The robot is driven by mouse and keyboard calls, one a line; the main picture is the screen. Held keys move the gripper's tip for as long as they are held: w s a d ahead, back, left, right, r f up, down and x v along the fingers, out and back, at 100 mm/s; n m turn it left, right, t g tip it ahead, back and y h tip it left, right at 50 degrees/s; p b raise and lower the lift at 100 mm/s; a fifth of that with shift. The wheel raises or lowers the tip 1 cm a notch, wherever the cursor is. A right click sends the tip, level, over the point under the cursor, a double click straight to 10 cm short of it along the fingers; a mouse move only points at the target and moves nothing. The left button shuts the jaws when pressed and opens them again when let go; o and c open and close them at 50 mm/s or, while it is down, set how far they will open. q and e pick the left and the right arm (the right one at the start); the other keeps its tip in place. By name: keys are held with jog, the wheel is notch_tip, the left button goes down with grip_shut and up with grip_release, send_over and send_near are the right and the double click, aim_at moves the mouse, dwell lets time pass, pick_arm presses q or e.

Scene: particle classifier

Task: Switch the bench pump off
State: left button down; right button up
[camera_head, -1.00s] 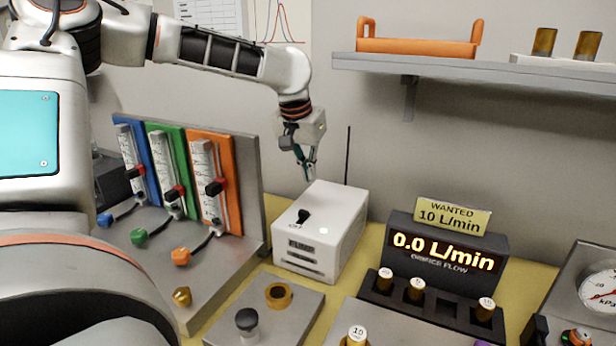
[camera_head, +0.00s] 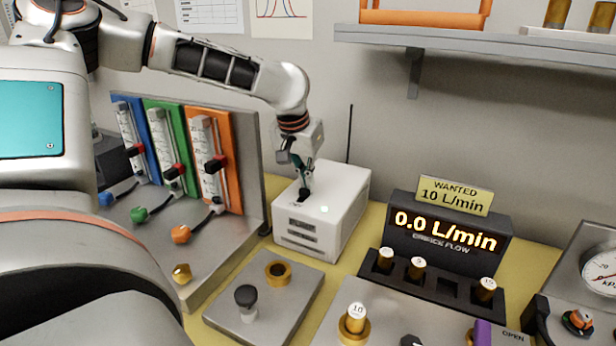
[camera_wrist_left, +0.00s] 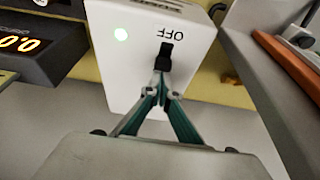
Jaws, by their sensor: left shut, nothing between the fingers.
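The bench pump is a white box (camera_head: 335,215) with a thin antenna, standing on the yellow bench in the head view. On its top is a black toggle switch (camera_wrist_left: 165,58), with an upside-down OFF label beside its tip in the left wrist view. A small pale green light (camera_wrist_left: 120,34) is lit on the same face. My left gripper (camera_head: 305,190) is shut and empty, its tips at the switch; the left wrist view shows the fingertips (camera_wrist_left: 161,80) at the switch's near end. Whether they touch it is unclear. My right gripper is not in view.
A panel of blue, green and orange flowmeters (camera_head: 210,165) stands left of the pump. To the right, a black display (camera_head: 445,243) reads 0.0 L/min under a WANTED 10 L/min sign (camera_head: 455,193). A grey shelf (camera_head: 480,45) hangs above right.

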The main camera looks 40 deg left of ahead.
pick_arm(q)
jog(key=shift+s+d+r+p, duration=0.15)
jog(key=shift+s+d+p, duration=0.05)
jog(key=shift+s+p, duration=0.35)
jog(key=shift+s+d+r+p, duration=0.15)
jog(key=shift+s+p, duration=0.25)
jog(key=shift+s, duration=0.2)
jog(key=shift+s+f, duration=0.15)
jog(key=shift+s, duration=0.1)
jog(key=shift+f, duration=0.2)
jog(key=shift+d, duration=0.1)
jog(key=shift+r, duration=0.1)
jog(key=v, duration=1.2)
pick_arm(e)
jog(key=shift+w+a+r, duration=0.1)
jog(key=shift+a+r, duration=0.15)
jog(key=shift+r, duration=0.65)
pick_arm(q)
jog(key=shift+w, duration=0.1)
